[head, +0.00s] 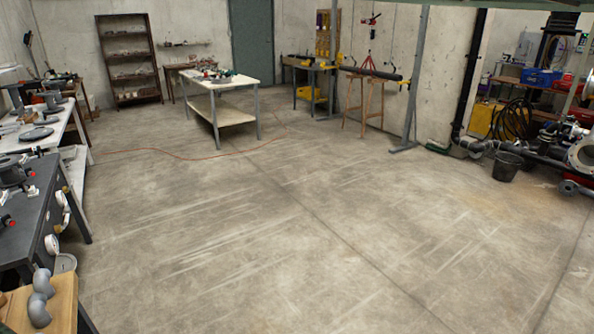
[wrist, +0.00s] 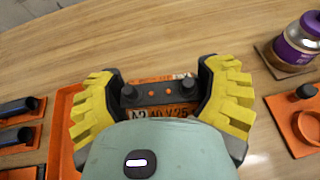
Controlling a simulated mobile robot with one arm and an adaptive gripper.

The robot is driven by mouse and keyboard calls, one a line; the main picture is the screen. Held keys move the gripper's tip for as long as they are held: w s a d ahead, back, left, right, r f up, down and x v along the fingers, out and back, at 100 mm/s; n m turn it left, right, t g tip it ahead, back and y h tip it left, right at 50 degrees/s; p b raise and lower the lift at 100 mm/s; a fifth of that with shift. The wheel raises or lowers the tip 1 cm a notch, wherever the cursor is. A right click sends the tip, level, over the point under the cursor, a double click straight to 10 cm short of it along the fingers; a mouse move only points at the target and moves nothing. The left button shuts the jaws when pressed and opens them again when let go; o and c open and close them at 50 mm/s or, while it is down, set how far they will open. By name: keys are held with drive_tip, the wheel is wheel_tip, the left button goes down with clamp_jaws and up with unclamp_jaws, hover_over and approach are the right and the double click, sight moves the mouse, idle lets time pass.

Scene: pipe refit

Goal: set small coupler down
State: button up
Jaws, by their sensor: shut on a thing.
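In the wrist view my gripper (wrist: 160,95) has its two yellow-padded fingers shut on a dark grey piece (wrist: 160,92), which I take to be the small coupler. The piece is a short bar with a black knob near each end and two orange dots in its middle. Under and behind it shows an orange plate (wrist: 158,110) with dark lettering, partly hidden. I cannot tell whether the piece touches the plate. The pale green body of my gripper covers the lower middle of the view. My gripper does not show in the head view.
The wrist view shows a wooden top with an orange tray edge (wrist: 62,125), dark-handled items (wrist: 15,135) at left, a purple jar (wrist: 298,42) on a pad, and an orange ring (wrist: 308,128) at right. In the head view, benches line the left and a white table (head: 222,84) stands on open floor.

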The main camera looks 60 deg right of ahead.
drive_tip(key=w+d+r+m+t+h+p, duration=0.1)
drive_tip(key=w+d+r, duration=0.5)
drive_tip(key=w+r, duration=0.15)
drive_tip(key=w+d+r+t+p, duration=0.1)
drive_tip(key=w+d+r, duration=0.6)
drive_tip(key=w, duration=0.2)
drive_tip(key=w+d+r+p, duration=0.1)
drive_tip(key=w+d+r, duration=0.1)
drive_tip(key=d+r, duration=0.5)
drive_tip(key=d, duration=0.3)
drive_tip(key=shift+w+d+r, duration=0.15)
drive_tip(key=shift+g, duration=0.5)
drive_tip(key=s+d+r, duration=0.1)
drive_tip(key=d, duration=0.2)
drive_tip(key=s+d+r, duration=0.1)
drive_tip(key=d+r, duration=0.1)
drive_tip(key=d, duration=0.1)
drive_tip(key=s+d+r+p, duration=0.1)
drive_tip(key=d, duration=0.2)
drive_tip(key=shift+s+d+r, duration=0.15)
drive_tip(key=shift+s+r, duration=0.05)
drive_tip(key=shift+r, duration=0.15)
wheel_tip(320, 180, up, 32)
drive_tip(key=p, duration=3.8)
drive_tip(key=shift+s+r, duration=0.1)
drive_tip(key=shift+r, duration=0.15)
